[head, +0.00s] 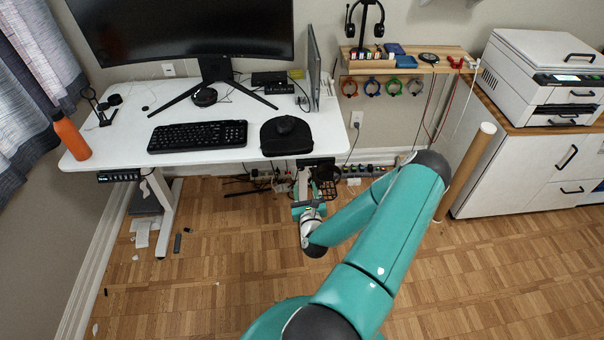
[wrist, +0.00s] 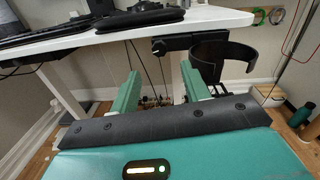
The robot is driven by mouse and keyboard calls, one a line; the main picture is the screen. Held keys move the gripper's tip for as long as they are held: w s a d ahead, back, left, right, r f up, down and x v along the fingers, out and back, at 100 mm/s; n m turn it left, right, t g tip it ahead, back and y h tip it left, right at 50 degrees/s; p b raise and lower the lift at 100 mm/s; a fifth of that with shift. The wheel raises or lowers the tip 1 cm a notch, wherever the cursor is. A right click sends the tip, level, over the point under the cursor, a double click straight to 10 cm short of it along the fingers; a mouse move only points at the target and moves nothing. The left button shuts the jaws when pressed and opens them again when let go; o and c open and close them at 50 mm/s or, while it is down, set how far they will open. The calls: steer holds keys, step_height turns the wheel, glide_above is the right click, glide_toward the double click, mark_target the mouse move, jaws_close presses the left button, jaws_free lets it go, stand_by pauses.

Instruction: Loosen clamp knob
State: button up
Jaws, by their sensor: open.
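A black clamp (wrist: 190,42) grips the front edge of the white desk, with a black ring-shaped cup holder (wrist: 224,66) at its right. A dark rounded part at the clamp's left end may be the knob, but it is too small to be sure. In the head view the cup holder (head: 327,187) hangs below the desk's right front edge, partly behind my arm. My gripper (wrist: 162,84) is open and empty, its two green fingers below the clamp in the picture and apart from it. The gripper also shows in the head view (head: 306,190), under the desk edge.
Cables and power strips lie below. Open floor (head: 230,260) lies left of my arm.

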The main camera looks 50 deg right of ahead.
mark_target(301, 169)
steer(key=x, duration=0.8)
steer(key=shift+f, duration=0.1)
steer(key=c, duration=1)
steer(key=shift+n, duration=0.3)
